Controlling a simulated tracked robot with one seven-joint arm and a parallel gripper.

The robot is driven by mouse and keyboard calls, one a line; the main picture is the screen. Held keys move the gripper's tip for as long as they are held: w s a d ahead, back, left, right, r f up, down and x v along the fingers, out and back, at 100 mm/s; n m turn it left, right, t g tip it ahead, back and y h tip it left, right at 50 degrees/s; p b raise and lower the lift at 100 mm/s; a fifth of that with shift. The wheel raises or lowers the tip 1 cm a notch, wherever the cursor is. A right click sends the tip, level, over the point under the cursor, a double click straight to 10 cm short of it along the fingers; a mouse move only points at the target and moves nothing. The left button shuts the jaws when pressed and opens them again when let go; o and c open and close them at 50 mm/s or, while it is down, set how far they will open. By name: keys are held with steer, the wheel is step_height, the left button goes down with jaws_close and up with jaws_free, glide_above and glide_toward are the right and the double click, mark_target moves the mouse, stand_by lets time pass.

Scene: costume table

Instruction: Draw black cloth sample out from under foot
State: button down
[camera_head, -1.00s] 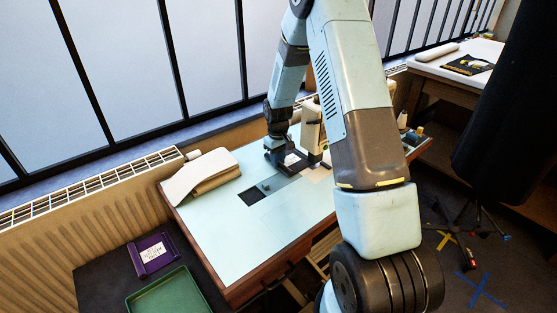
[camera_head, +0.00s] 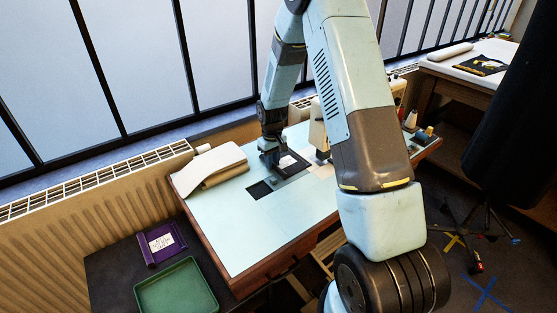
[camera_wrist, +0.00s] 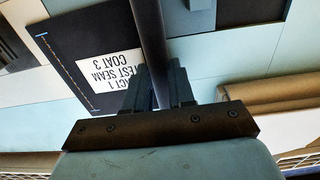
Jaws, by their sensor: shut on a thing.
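The black cloth sample (camera_head: 293,171) lies on the pale sewing table beside the cream sewing machine (camera_head: 319,132). It bears a white label, read in the wrist view as "ACT 1 TEST SEAM COAT 3", and a line of stitching along one side. My gripper (camera_head: 268,160) is shut on the sample's edge, low over the table. In the wrist view the sample (camera_wrist: 82,38) spreads to the upper left, and a dark strip runs between the fingers of my gripper (camera_wrist: 160,70). The machine's foot is hidden in the head view, so I cannot tell whether the sample touches it.
A dark square opening (camera_head: 260,190) and a grey plate lie left of the sample. A folded cream-and-brown cloth (camera_head: 212,165) lies at the table's back left. A purple item (camera_head: 161,243) and green tray (camera_head: 177,290) stand lower left. The table's front left is clear.

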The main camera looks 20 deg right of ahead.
steer(key=shift+s+a, duration=0.15)
steer(key=shift+a, duration=0.2)
steer(key=c, duration=0.9)
jaws_free()
steer(key=shift+r, duration=0.1)
step_height(320, 180, up, 14)
steer(key=shift+f, duration=0.25)
